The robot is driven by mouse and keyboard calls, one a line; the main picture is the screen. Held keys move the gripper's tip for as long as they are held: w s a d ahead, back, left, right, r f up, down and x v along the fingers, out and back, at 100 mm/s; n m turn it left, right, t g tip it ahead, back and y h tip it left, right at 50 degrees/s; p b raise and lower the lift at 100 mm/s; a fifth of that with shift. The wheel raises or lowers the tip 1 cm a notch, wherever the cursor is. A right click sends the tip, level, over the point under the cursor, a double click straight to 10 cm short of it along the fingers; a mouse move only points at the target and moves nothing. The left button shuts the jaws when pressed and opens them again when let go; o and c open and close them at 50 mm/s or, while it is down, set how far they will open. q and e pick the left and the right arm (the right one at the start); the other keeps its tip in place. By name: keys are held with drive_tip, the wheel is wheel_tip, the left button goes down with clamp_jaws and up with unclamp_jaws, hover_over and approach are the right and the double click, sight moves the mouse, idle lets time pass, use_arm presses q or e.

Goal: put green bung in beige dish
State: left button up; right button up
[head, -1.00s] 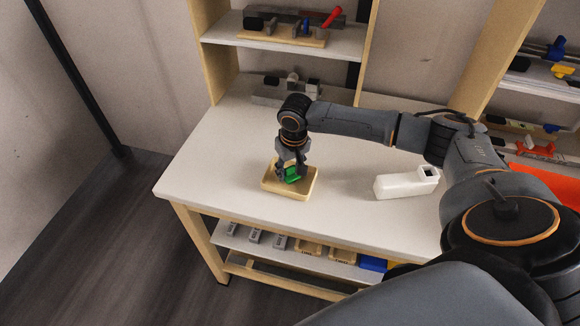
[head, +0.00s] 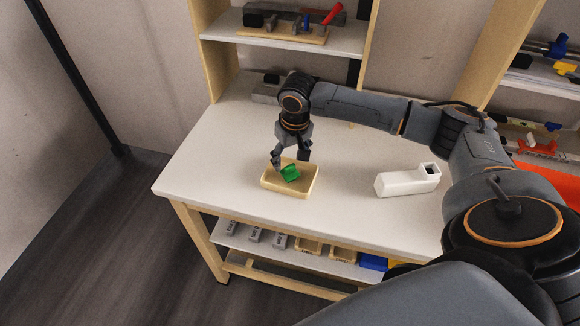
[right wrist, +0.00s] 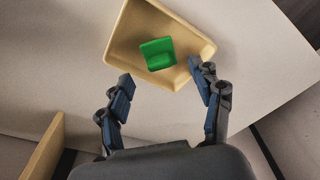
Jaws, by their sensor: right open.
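The green bung (head: 290,173) lies inside the beige dish (head: 283,192) on the white table, and it also shows in the right wrist view (right wrist: 158,54). The dish rim shows in the right wrist view (right wrist: 119,33) as well. My right gripper (head: 290,160) is open and empty, a little above the far side of the dish. In the right wrist view, its two fingers (right wrist: 164,84) are spread apart with the bung beyond their tips. My left gripper is in neither view.
A white holder (head: 405,182) with a square hole stands on the table (head: 225,170) right of the dish. A shelf (head: 290,38) with tools and a red-handled item is behind. A lower shelf holds several small bins. The table left of the dish is clear.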

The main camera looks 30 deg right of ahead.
sight(292, 176)
wheel_tip(292, 176, up, 8)
drive_tip(key=b, duration=0.1)
drive_tip(key=shift+s+f, duration=0.2)
drive_tip(key=shift+s, duration=0.25)
